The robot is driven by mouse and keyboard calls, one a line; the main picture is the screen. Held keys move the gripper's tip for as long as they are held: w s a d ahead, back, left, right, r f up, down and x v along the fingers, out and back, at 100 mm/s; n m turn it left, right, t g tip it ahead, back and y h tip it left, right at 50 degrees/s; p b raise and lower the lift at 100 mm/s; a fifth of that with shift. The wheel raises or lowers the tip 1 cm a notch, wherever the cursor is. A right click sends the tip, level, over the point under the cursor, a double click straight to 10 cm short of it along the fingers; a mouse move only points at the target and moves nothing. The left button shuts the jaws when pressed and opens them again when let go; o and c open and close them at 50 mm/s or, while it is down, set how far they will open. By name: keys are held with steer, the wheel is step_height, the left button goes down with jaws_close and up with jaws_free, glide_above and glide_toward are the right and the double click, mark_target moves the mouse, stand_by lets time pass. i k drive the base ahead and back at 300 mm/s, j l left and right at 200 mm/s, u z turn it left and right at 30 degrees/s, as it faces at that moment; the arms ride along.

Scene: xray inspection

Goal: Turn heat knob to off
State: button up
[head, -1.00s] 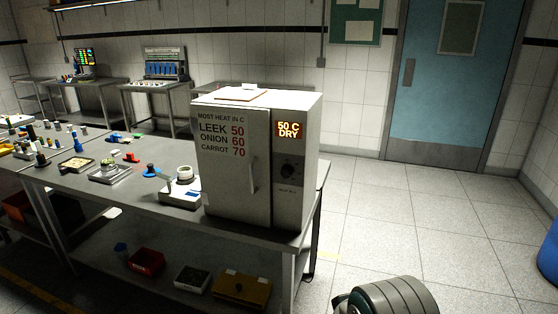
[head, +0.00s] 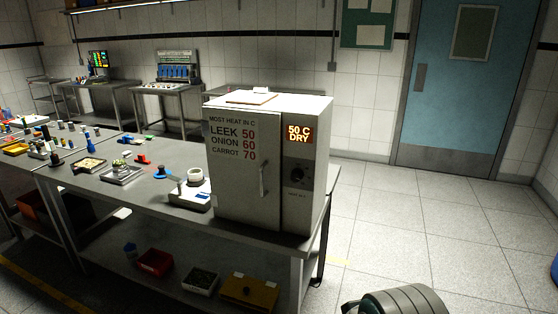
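A white heating cabinet (head: 243,190) stands at the near right end of a grey metal table. Its dark round heat knob (head: 298,175) is on the right front panel, below a lit display (head: 299,134) reading "50 C DRY". The knob's pointer is too small to read. The door on the left is shut, has a vertical handle (head: 264,180) and lists leek 50, onion 60, carrot 70. A grey rounded part of my arm shows at the bottom right, well below and apart from the cabinet. My gripper's fingers are not in view.
The table (head: 130,183) carries trays, a small white device (head: 190,194) and several small parts left of the cabinet. Bins (head: 155,262) sit on the lower shelf. The floor (head: 420,225) to the right is clear up to a blue door (head: 462,90).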

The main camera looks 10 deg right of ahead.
mark_target(298, 174)
steer(key=i+j, duration=0.25)
steer(key=j, duration=0.2)
steer(key=i+j, duration=0.3)
steer(key=j, duration=0.15)
steer(key=i+j, duration=0.25)
steer(key=j, duration=0.2)
steer(key=u, duration=0.05)
